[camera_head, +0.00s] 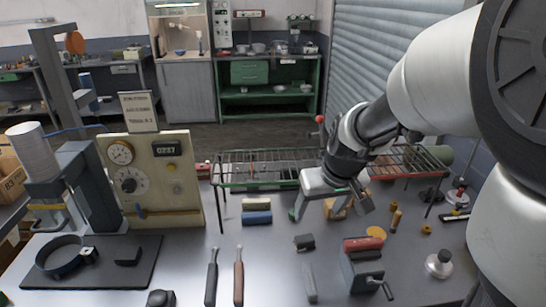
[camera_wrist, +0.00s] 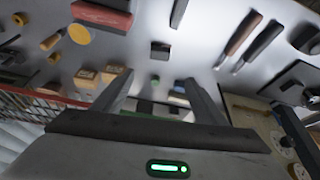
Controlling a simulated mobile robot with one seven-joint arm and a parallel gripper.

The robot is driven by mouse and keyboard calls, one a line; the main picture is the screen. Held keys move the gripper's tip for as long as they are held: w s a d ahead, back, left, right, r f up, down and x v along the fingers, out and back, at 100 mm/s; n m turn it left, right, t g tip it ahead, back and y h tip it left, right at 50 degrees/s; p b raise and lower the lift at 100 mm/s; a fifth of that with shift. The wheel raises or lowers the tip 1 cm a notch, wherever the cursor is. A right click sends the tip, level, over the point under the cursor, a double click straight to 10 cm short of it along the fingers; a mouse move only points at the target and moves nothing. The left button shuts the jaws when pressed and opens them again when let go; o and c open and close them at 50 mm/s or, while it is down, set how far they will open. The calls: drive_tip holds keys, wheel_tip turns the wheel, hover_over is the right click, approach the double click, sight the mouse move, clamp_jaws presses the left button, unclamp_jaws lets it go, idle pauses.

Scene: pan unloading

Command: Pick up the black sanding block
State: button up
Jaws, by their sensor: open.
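A small black block (camera_head: 304,242), which looks like the sanding block, lies on the grey table in front of my gripper. It also shows in the wrist view (camera_wrist: 160,50), beyond the fingertips and apart from them. My gripper (camera_head: 330,208) is open above the table, behind and slightly right of the block. In the wrist view its two fingers (camera_wrist: 157,84) are spread wide, with no object clearly held between them.
Blue (camera_head: 257,217) and cream (camera_head: 255,204) blocks lie behind left, before a wire rack (camera_head: 265,170). Two long-handled tools (camera_head: 238,277) lie left; a gauge panel (camera_head: 152,180) stands farther left.

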sight(305, 238)
drive_tip(key=b+x, duration=0.2)
drive_tip(key=x, duration=0.6)
drive_tip(key=b+x, duration=0.2)
drive_tip(key=x, duration=0.7)
drive_tip(key=shift+s+f, duration=0.15)
drive_tip(key=shift+f, duration=0.15)
drive_tip(key=c, duration=1.1)
wheel_tip(305, 238, up, 10)
drive_tip(key=p, duration=0.2)
drive_tip(key=shift+p, duration=0.4)
drive_tip(key=shift+c, duration=0.2)
drive_tip(key=shift+o, duration=0.9)
drive_tip(key=shift+r, duration=0.1)
drive_tip(key=shift+c, duration=0.4)
